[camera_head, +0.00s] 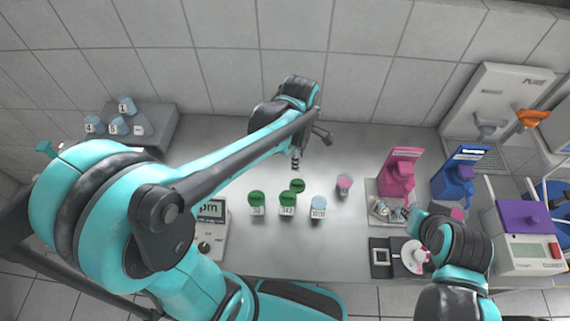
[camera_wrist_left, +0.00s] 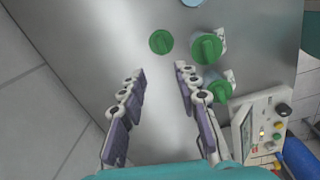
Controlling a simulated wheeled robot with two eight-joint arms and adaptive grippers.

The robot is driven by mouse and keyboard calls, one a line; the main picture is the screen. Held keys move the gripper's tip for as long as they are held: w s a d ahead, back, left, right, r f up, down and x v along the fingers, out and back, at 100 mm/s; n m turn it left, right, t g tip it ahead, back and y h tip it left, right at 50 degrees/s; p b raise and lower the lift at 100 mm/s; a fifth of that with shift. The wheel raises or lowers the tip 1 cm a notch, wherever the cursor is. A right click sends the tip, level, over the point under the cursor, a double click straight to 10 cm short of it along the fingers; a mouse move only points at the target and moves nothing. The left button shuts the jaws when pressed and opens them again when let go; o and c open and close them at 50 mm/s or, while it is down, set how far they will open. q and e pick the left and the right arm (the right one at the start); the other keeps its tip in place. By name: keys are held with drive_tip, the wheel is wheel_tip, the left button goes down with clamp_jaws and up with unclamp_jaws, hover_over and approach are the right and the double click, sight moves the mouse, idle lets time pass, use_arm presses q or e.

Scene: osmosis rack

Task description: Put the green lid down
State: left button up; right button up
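A loose green lid (camera_head: 297,185) lies on the steel table, just behind two bottles with green caps; it also shows in the left wrist view (camera_wrist_left: 161,41) as a flat green disc. The green-capped bottles (camera_head: 257,204) and (camera_head: 287,204) stand upright; they also show in the left wrist view (camera_wrist_left: 206,48) and (camera_wrist_left: 218,88). My left gripper (camera_head: 296,165) is above the table close behind the lid. In the left wrist view its fingers (camera_wrist_left: 160,85) are spread, with nothing between them. My right gripper (camera_head: 390,210) is by the pink stand; its finger opening is unclear.
A blue-capped bottle (camera_head: 318,207) stands right of the green ones, and a pink-capped one (camera_head: 344,185) farther right. Pink (camera_head: 398,175) and blue (camera_head: 455,175) stands are at right. The rear centre-left table is clear.

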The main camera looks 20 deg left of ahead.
use_arm(q)
drive_tip(key=s+a+r+m+t, duration=0.2)
drive_tip(key=s+m+t, duration=0.1)
drive_tip(key=m, duration=0.6)
drive_tip(key=s+a+r+m+t, duration=0.2)
drive_tip(key=s+m, duration=0.4)
drive_tip(key=m, duration=0.4)
drive_tip(key=shift+s+r+t, duration=0.25)
drive_tip(key=shift+r+t, duration=0.45)
drive_tip(key=shift+t, duration=0.1)
